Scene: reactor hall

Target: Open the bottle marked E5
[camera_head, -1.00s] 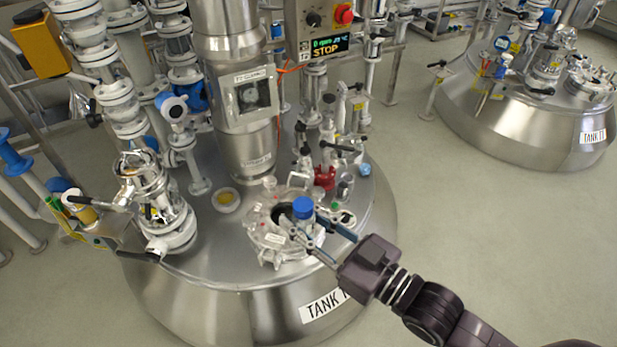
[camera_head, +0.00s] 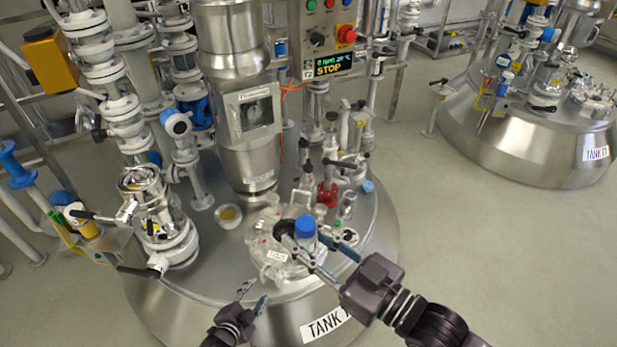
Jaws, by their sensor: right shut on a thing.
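A bottle with a blue screw cap (camera_head: 306,225) is held above the round manhole cover on top of the tank. The cap is on the bottle and faces up toward the camera. The bottle's clear body is mostly hidden under the cap and between the fingers, and no E5 mark can be read. My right gripper (camera_head: 313,241) is shut on the bottle, coming in from the lower right. My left gripper (camera_head: 254,293) is in front of the tank's cover, below and left of the bottle. Its fingers are apart and empty.
Under the bottle is the clamped manhole cover (camera_head: 268,250) with a dark opening. A small dish with yellow contents (camera_head: 228,215) stands left of it. A red fitting (camera_head: 327,194) and several valves stand behind. A control box (camera_head: 328,45) reads STOP.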

